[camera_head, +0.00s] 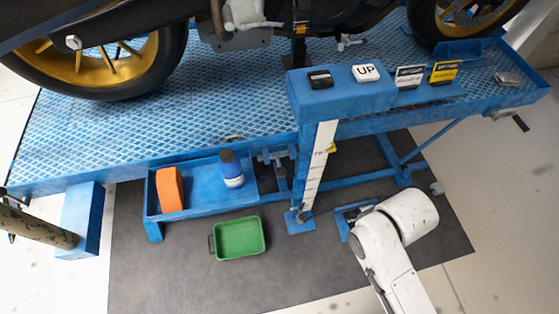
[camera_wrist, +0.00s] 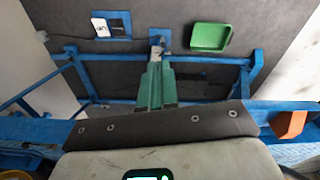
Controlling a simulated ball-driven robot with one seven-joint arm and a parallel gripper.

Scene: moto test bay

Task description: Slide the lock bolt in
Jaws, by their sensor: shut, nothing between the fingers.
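The blue lift (camera_head: 190,110) carries a motorcycle, with a white graduated scale post (camera_head: 319,170) at its front. A small yellow part (camera_head: 331,148) sits beside the post; I cannot tell whether it is the lock bolt. No lock bolt can be made out for certain in either view. My gripper (camera_wrist: 158,68) shows green fingers, shut and empty, in the middle of the wrist view. They overlap the area just below the post's blue foot plate (camera_wrist: 166,34) in the picture. In the head view only my white arm shows at lower right; my fingers are hidden.
A blue control box (camera_head: 345,93) has an UP button (camera_head: 367,73). A green tray (camera_head: 239,238) lies on the dark mat (camera_head: 170,265). Blue frame bars cross beneath the lift.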

